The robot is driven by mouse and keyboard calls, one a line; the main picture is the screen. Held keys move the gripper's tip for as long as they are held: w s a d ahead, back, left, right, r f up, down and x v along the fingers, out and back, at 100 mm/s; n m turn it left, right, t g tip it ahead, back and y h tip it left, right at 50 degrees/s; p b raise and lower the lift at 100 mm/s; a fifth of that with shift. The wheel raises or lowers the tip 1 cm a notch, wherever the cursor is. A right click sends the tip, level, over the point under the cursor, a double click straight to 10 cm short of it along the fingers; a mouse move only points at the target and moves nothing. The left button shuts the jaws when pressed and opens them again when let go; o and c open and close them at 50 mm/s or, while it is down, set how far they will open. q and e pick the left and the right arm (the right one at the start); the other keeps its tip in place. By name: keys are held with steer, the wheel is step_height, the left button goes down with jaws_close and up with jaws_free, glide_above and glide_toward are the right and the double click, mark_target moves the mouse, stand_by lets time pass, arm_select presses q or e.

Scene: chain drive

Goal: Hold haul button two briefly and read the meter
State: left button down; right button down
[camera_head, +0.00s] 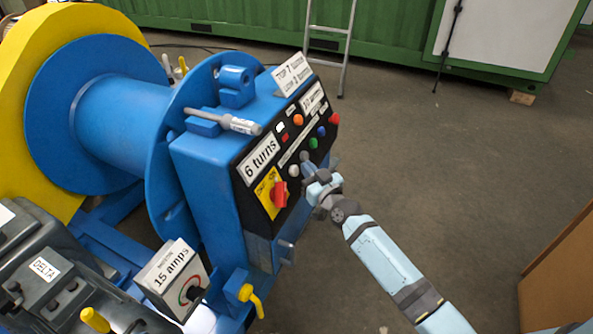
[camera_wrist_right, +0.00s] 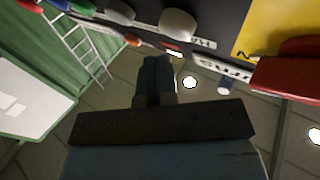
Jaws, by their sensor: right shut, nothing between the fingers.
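The black control panel (camera_head: 262,150) on the blue machine carries a row of round buttons: white (camera_head: 293,170), grey (camera_head: 304,156), green (camera_head: 313,143), blue (camera_head: 321,131) and orange-red (camera_head: 333,118). I cannot read which is haul button two. My right gripper (camera_head: 307,164) is shut and empty, close in front of the white and grey buttons. In the right wrist view its fingertips (camera_wrist_right: 156,62) look apart from the white button (camera_wrist_right: 177,24) and the grey button (camera_wrist_right: 120,12). A motor meter box (camera_head: 170,280) reads "15 amps". The left gripper is out of view.
A "6 turns" sign (camera_head: 261,158) and a red rotary switch (camera_head: 279,194) on a yellow plate are on the panel. A blue drum (camera_head: 115,115) stands behind it. A yellow lever (camera_head: 250,297) sticks out lower down.

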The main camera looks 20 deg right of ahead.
stand_by(0.6)
steer(key=shift+w+a+f, duration=0.2)
steer(key=shift+w+a, duration=0.05)
steer(key=shift+w, duration=0.05)
steer(key=shift+w+a+f, duration=0.2)
steer(key=shift+w+a, duration=0.1)
steer(key=shift+a, duration=0.05)
stand_by(2.6)
steer(key=shift+d+r, duration=0.1)
stand_by(1.5)
steer(key=shift+s+d+r+p, duration=0.3)
steer(key=shift+s+d+p, duration=0.15)
steer(key=shift+s+p, duration=0.15)
steer(key=shift+s+d+r+p, duration=0.55)
steer(key=shift+s+d+p, duration=0.15)
steer(key=shift+s+d, duration=0.15)
steer(key=shift+s+d+r+p, duration=0.55)
steer(key=shift+s+d+p, duration=0.15)
steer(key=shift+s, duration=0.1)
steer(key=shift+r, duration=0.1)
